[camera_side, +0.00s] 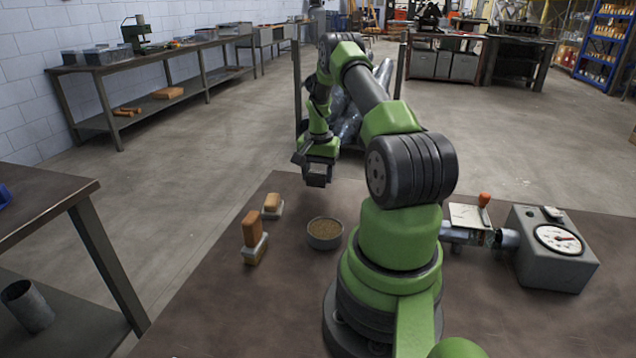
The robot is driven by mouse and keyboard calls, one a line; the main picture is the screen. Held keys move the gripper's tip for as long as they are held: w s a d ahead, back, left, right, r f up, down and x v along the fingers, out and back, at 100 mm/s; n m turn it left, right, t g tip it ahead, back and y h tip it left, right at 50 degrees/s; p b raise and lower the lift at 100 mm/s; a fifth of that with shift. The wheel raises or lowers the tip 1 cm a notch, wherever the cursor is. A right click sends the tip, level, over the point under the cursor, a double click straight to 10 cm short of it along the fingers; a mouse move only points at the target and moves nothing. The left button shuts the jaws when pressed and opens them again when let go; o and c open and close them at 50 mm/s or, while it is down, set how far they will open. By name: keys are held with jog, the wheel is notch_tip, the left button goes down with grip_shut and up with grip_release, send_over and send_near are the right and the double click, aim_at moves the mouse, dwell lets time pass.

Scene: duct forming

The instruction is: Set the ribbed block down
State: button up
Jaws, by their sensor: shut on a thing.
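My gripper (317,182) hangs above the far edge of the brown table, beyond the bowl. It is shut on a small dark grey piece, which I take to be the ribbed block; it is mostly hidden by the jaws and too small to show its ribs. The gripper and the piece are clear of the tabletop.
On the brown table (230,315), two orange-handled tools, a larger one (254,237) and a smaller one (272,206), stand left of a grey bowl of brown grains (325,233). A gauge box (550,265) and an orange-knobbed device (470,216) stand at right. The front left is clear.

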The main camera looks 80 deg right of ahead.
jog(key=shift+f, duration=1.3)
jog(key=o, duration=1.1)
jog(key=shift+f, duration=0.1)
jog(key=shift+c, duration=0.2)
